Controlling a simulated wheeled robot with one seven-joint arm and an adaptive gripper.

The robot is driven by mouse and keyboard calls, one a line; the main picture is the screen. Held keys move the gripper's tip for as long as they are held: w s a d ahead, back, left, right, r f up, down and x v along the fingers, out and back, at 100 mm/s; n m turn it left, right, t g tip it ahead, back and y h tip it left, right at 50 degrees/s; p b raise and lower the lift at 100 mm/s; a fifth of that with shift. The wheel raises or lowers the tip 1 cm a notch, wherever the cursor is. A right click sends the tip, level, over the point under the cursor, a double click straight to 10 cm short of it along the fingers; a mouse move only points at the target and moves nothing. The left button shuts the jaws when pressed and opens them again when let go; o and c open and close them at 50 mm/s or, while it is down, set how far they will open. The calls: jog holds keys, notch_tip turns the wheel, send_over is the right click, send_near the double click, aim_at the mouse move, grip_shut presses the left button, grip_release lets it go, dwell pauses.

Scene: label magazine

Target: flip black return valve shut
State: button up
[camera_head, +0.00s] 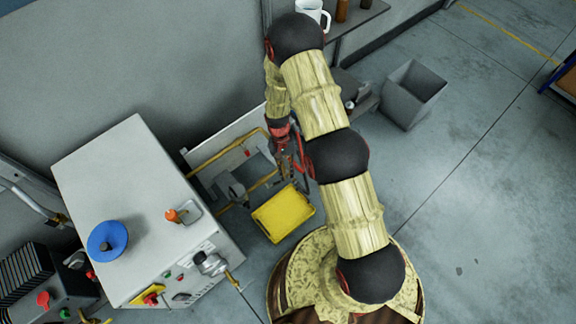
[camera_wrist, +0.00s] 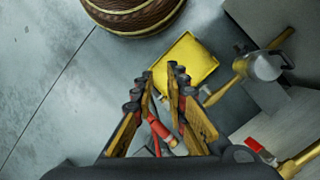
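I cannot make out a clear black return valve lever. A small dark part (camera_wrist: 241,48) shows by the yellow pipe near a grey metal body (camera_wrist: 264,67) in the wrist view; I cannot tell if it is the valve. A red valve handle (camera_wrist: 257,147) sits on a yellow pipe at the lower right, and a small red handle (camera_head: 247,152) shows in the head view. My gripper (camera_wrist: 163,72) is open, its fingertips apart with nothing held. It is partly hidden beside my arm in the head view (camera_head: 291,152).
A yellow pan (camera_head: 284,213) lies in front of the pipework, also in the wrist view (camera_wrist: 183,64). A grey cabinet (camera_head: 130,190) with a blue disc and knobs stands at left. A grey bin (camera_head: 412,95) stands at right. Open floor lies farther right.

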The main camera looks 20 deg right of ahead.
jog(key=shift+d+r+n, duration=0.15)
jog(key=shift+r+n, duration=0.15)
jog(key=shift+r, duration=1.6)
